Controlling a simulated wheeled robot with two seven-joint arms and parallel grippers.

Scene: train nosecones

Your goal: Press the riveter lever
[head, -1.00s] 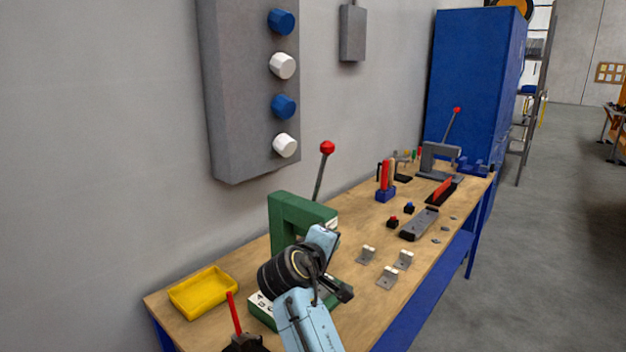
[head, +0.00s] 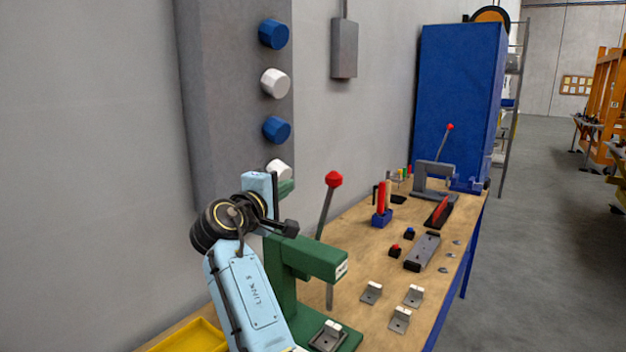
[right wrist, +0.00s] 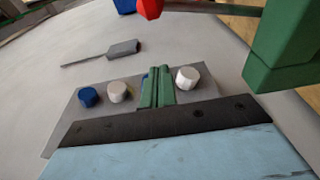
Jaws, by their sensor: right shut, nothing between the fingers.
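The green riveter (head: 290,262) stands on the near part of the workbench. Its lever (head: 325,212) rises with a slight tilt and ends in a red knob (head: 334,180). My right gripper (head: 288,187) is shut and empty, to the left of the knob and at about its height in the head view, with a visible gap between them. In the right wrist view, its green fingers (right wrist: 156,88) are together, the red knob (right wrist: 150,8) is at the top edge and the riveter (right wrist: 284,45) at the right. A metal bracket (head: 328,337) sits on the riveter's base. My left gripper is not in view.
A wall panel with blue and white knobs (head: 235,110) is behind my right gripper. Several small brackets (head: 372,292) lie right of the riveter. A yellow tray (head: 190,338) is at lower left. A grey lever press (head: 433,178) stands at the far bench end.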

